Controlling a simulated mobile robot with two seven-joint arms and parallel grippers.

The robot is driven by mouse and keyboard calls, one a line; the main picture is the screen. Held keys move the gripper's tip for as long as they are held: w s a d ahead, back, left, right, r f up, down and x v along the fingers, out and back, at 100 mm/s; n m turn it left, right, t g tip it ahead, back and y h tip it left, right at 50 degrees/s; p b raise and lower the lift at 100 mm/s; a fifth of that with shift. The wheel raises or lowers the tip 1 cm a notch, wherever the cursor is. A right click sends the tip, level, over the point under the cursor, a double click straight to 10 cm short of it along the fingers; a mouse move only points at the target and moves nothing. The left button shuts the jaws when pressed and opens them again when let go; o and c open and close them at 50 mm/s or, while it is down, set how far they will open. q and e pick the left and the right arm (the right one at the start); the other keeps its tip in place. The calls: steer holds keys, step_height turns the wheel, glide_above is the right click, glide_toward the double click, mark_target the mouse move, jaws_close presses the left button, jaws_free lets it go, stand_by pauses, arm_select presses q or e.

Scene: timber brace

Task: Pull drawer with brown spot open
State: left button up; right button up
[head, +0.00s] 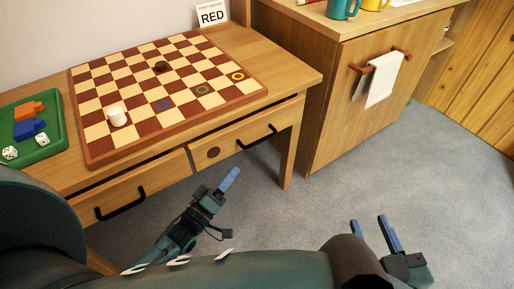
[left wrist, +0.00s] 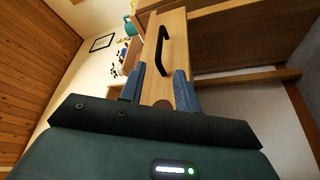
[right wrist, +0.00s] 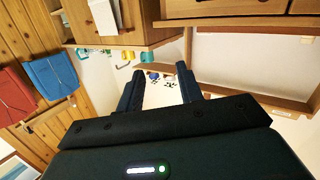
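The desk's right-hand drawer (head: 228,146) has a brown spot (head: 213,152) on its front and a black bar handle (head: 257,138). It looks closed. My left gripper (head: 230,180) is in front of and below this drawer, apart from the handle. In the left wrist view, its two blue fingers stand open and empty. The handle (left wrist: 163,50) appears beyond the fingertips, and the brown spot (left wrist: 162,104) shows between the fingers. My right gripper (head: 375,235) is open and empty over the carpet at the right; its spread fingers also show in the right wrist view (right wrist: 158,84).
The other drawer (head: 140,190), without a spot, is at the left. A checkerboard (head: 140,85) and a green tray (head: 52,112) lie on the desktop. A desk leg (head: 290,150) stands right of the spotted drawer. A cabinet (head: 340,110) with a towel (head: 382,80) is further right. Carpet in front is clear.

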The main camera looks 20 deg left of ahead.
mark_target(257, 141)
arm_select(q)
steer(key=b+x, duration=0.2)
steer(key=x, duration=0.9)
steer(key=shift+x, duration=0.8)
arm_select(e)
steer(key=shift+a+r+n+t+y, duration=0.15)
steer(key=shift+a+n+t+y, duration=0.35)
steer(key=shift+t+y, duration=0.2)
arm_select(q)
steer(key=shift+a, duration=0.1)
jaws_close()
